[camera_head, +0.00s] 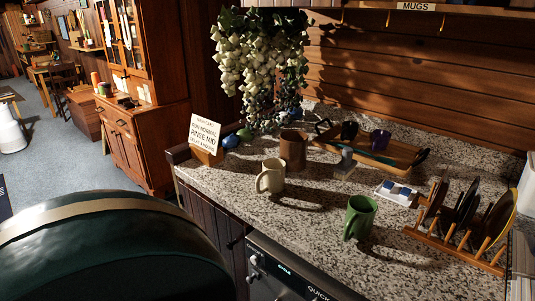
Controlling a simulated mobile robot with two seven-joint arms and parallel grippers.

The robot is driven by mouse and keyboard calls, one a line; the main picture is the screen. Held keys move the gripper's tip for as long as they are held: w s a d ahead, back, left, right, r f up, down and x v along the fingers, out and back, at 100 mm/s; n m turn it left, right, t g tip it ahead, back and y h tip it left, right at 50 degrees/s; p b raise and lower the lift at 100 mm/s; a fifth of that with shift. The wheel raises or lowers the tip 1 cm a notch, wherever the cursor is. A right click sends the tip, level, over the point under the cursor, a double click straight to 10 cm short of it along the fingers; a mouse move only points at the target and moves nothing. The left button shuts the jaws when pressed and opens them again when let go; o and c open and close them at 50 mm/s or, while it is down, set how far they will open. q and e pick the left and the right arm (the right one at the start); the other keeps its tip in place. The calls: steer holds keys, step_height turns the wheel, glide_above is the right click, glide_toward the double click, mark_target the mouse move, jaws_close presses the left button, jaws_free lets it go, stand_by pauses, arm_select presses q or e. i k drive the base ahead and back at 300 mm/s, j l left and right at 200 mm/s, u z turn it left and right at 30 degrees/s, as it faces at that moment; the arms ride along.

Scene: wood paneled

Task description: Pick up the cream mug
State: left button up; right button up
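The cream mug (271,177) stands upright on the speckled stone counter (305,228), in the middle of the head view. Its handle faces left, toward the front edge. A brown mug (293,151) stands just behind it to the right. A green mug (360,217) stands apart, nearer the front right, with its handle toward the front left. Neither gripper shows in this view.
A wooden tray (371,153) with dark and purple cups lies behind. A wooden rack (453,247) with upright plates stands at right. A sign (205,133) and hanging plant (262,55) stand at left rear. A dark green rounded shape (110,255) fills the lower left.

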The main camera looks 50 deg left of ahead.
mark_target(269, 179)
steer(key=u, duration=1.65)
steer(key=z, duration=0.4)
steer(key=j+z, duration=0.2)
steer(key=z, duration=0.25)
steer(key=j+z, duration=0.25)
steer(key=z, duration=0.15)
steer(key=j+z, duration=0.2)
steer(key=z, duration=0.25)
steer(key=k+j+z, duration=0.2)
steer(key=j, duration=0.15)
steer(key=j+z, duration=0.15)
steer(key=j, duration=0.15)
steer(key=k+j+z, duration=0.2)
steer(key=i+j, duration=0.05)
steer(key=j, duration=0.05)
